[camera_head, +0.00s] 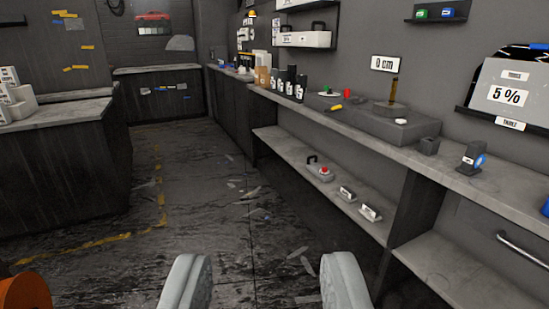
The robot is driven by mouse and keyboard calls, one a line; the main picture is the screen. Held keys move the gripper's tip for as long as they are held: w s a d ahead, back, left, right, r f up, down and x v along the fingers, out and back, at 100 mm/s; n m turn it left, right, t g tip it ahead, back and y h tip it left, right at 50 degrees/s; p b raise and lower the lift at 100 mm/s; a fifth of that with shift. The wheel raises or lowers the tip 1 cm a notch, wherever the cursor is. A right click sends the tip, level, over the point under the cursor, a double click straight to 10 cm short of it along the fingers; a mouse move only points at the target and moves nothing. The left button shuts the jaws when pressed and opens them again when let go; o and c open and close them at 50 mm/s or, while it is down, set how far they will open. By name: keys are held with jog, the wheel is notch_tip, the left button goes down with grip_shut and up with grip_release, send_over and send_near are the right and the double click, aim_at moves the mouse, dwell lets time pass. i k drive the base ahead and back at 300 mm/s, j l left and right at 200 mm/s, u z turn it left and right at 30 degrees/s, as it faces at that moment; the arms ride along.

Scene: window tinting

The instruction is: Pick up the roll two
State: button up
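Several dark upright cylinders with white labels (290,83) stand in a group on the long right-hand counter, near its far half. They look like rolls, but their labels are too small to read, so I cannot tell which is roll two. Brown upright pieces (263,77) stand just left of them. My gripper (264,262) is open and empty at the bottom of the view, its two pale fingers wide apart above the floor. It is well short of the rolls and apart from everything.
The long counter (345,128) runs along the right wall, with a lower shelf (310,165) holding small tools. A grey block (390,122) sits on top. A dark cabinet (70,170) stands left. The floor between is open, with scattered scraps (250,192). An orange rounded object (25,292) shows bottom left.

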aim_at(292, 69)
jog(key=i+j, duration=0.1)
jog(key=i, duration=3.6)
jog(key=i+z, duration=0.4)
jog(key=i, duration=0.15)
